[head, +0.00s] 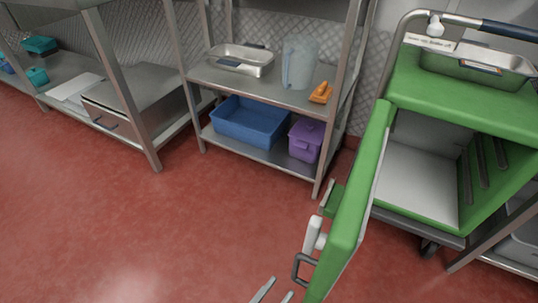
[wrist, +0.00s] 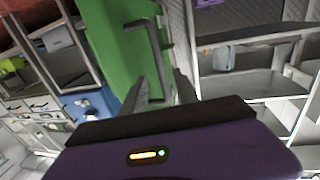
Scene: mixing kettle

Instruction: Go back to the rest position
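My gripper (head: 276,288) shows only as two fingertips at the bottom edge of the head view. In the wrist view its two fingers (wrist: 160,80) stand apart with nothing between them. The green cabinet's door (head: 353,200) stands open towards me, and its dark handle (head: 303,269) is just above and right of my fingertips. In the wrist view the green door (wrist: 128,45) and its handle (wrist: 163,45) lie beyond the fingers. I cannot tell the exact gap between fingers and handle. The rest of my arm is hidden in the head view.
The green cabinet (head: 470,104) stands at the right, its inside looking empty, with a metal tray (head: 478,66) on top. A metal shelf behind holds a clear jug (head: 299,63), a blue bin (head: 249,121) and a purple box (head: 306,139). Red floor (head: 150,230) is clear at left.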

